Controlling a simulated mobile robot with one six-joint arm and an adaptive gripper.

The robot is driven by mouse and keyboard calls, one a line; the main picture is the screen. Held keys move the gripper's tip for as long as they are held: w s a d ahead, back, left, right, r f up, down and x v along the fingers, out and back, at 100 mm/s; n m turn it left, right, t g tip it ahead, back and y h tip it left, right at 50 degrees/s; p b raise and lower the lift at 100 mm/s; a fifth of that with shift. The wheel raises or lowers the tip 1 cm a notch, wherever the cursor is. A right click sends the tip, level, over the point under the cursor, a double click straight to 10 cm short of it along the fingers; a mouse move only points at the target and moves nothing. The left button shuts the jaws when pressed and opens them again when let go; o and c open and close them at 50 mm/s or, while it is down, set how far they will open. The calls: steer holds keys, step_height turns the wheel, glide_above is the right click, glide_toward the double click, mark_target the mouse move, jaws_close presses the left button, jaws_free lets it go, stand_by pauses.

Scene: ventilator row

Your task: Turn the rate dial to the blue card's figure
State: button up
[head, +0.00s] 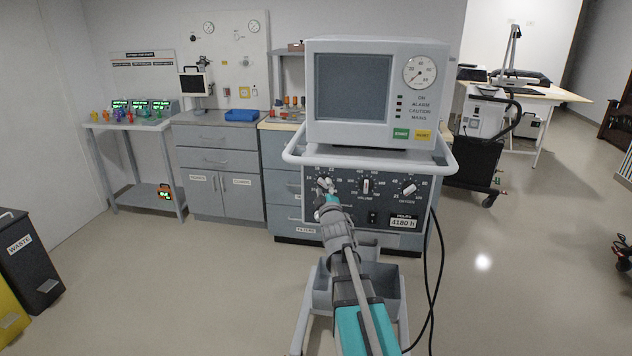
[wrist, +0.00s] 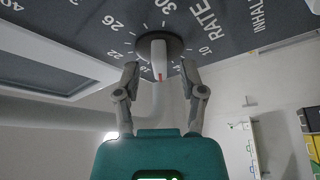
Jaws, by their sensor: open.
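The rate dial (wrist: 158,48) is in the wrist view, a pale bar knob with a red line on a dark round base. Its red line points down in the picture, towards the low figures between 10 and 22; the exact figure is too small to tell. My gripper (wrist: 160,68) is open, with one finger on each side of the knob; I cannot tell whether they touch it. In the head view my gripper (head: 327,192) is at the left dial of the ventilator (head: 432,165) and partly hides it. I cannot make out a blue card.
The ventilator's volume dial (head: 366,185) and oxygen dial (head: 408,188) are right of the rate dial. A white rail (head: 300,157) runs above the dials. A blue tray (head: 241,115) lies on the counter behind.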

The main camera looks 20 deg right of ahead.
steer(key=shift+w+d+r, duration=0.15)
steer(key=shift+w+d, duration=0.25)
steer(key=shift+w, duration=0.2)
steer(key=shift+w+a, duration=0.1)
steer(key=shift+a, duration=0.05)
jaws_close()
